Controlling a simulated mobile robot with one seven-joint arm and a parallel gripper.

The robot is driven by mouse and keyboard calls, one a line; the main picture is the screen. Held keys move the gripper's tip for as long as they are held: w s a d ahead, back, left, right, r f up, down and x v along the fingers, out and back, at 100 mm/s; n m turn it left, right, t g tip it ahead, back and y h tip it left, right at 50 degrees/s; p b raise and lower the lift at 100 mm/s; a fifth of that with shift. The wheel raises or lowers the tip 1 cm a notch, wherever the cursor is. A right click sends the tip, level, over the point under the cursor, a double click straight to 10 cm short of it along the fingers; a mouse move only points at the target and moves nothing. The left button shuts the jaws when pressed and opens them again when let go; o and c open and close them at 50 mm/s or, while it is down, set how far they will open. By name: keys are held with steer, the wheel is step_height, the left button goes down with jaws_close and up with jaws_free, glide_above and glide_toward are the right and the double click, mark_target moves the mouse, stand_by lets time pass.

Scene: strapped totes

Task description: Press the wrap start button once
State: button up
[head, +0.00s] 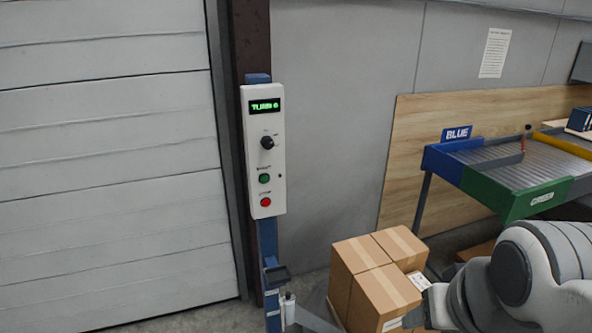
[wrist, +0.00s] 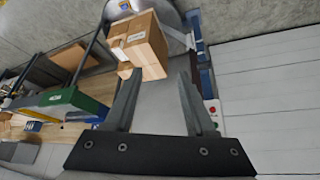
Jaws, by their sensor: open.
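A white control box (head: 281,150) stands on a blue post left of centre in the head view. It has a lit green display (head: 265,106), a black knob (head: 267,142), a green button (head: 264,178) and a red button (head: 265,202) below it. The small labels are unreadable. In the wrist view the box's lower end shows beside the right finger, with the red button (wrist: 213,110); the green button is mostly hidden there. My gripper (wrist: 158,76) is open and empty, apart from the box. In the head view my arm is at lower right; the fingers cannot be made out.
Stacked cartons (head: 385,292) stand right of the post, and also show beyond my fingers in the wrist view (wrist: 140,45). A roller conveyor (head: 515,180) with blue and green sections is at right. A white shutter door (head: 110,160) fills the left.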

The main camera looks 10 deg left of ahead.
jaws_close()
stand_by(1.4)
